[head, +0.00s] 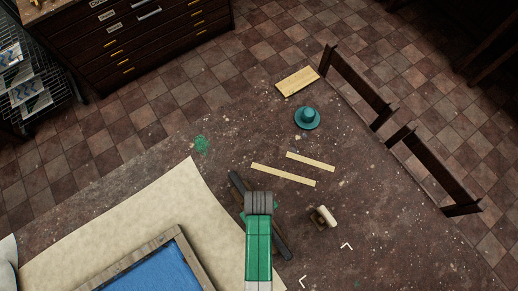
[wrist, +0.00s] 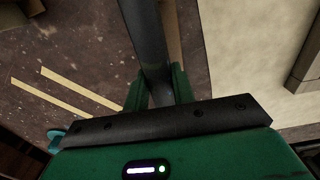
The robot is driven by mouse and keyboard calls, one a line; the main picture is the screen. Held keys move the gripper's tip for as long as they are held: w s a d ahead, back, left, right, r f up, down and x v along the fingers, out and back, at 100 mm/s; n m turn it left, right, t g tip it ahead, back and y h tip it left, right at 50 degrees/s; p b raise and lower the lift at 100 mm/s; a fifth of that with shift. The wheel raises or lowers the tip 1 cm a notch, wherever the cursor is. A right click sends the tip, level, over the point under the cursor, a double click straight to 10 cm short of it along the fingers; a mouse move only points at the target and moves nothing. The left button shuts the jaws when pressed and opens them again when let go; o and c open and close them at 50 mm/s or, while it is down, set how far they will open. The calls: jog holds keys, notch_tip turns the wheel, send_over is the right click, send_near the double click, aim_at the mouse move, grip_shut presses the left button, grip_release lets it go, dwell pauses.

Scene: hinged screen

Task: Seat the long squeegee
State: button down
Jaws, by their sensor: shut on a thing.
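The long squeegee is a dark bar (head: 279,243) lying diagonally in the head view, its middle hidden under my arm. In the wrist view its dark length (wrist: 148,45) runs from the top edge down between my green fingers. My gripper (head: 259,211) is shut on it; the fingers also show in the wrist view (wrist: 157,88), one on each side. The head view does not show clearly whether the squeegee touches the table. Two dark slotted frames (head: 357,84) (head: 434,169) stand along the table's right edge; I cannot tell whether they are its seat.
A wood-framed blue screen (head: 167,248) lies on pale paper (head: 120,228) at lower left. Two yellow strips (head: 283,174) (head: 310,161), a teal hat-shaped object (head: 307,117), a pale wooden block (head: 297,80) and a small wood-handled tool (head: 323,217) lie on the brown table.

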jog(key=shift+f, duration=0.25)
jog(key=c, duration=1.1)
grip_release()
jog(key=shift+r, duration=0.1)
notch_tip(320, 180, up, 8)
jog(key=shift+f, duration=0.1)
